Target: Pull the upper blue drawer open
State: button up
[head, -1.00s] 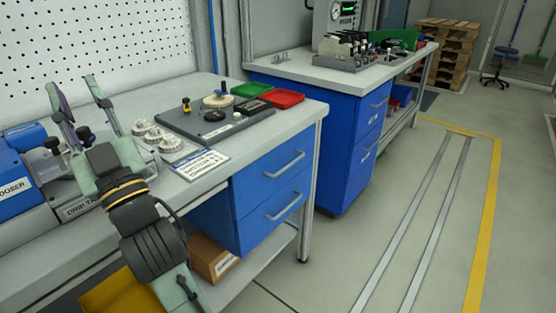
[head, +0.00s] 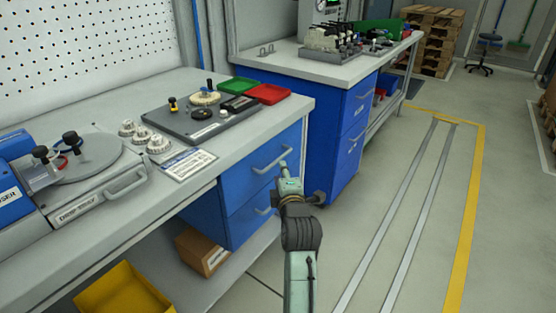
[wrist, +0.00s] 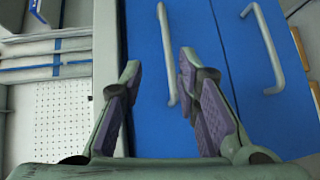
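The upper blue drawer (head: 240,186) is under the near workbench and looks shut, with a pale bar handle (head: 268,165) across its front. My gripper (head: 285,172) is in front of the drawers, by the right end of that handle. In the wrist view my gripper (wrist: 160,64) is open and empty. The upper handle (wrist: 166,50) shows between its fingertips there, closer to the right finger; I cannot tell whether it is within their reach. The lower drawer (head: 240,224) is also shut; its handle (wrist: 263,50) shows at right in the wrist view.
The bench top (head: 105,210) carries a grey fixture plate (head: 200,122), a green tray (head: 233,86) and a red tray (head: 268,94). A cardboard box (head: 203,252) and a yellow bin (head: 125,291) are below. A second blue cabinet (head: 333,150) stands behind.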

aim_at(278, 159)
jog(key=w+f+p, duration=0.1)
jog(key=w, duration=0.2)
jog(key=w+a+n, duration=0.1)
jog(key=w, duration=0.3)
jog(key=w+f+n+p, duration=0.1)
jog(key=w, duration=0.2)
jog(key=shift+w+a+f+p, duration=0.2)
jog(key=shift+w+f+p, duration=0.1)
jog(key=shift+w, duration=0.1)
grip_shut()
dwell(0.5)
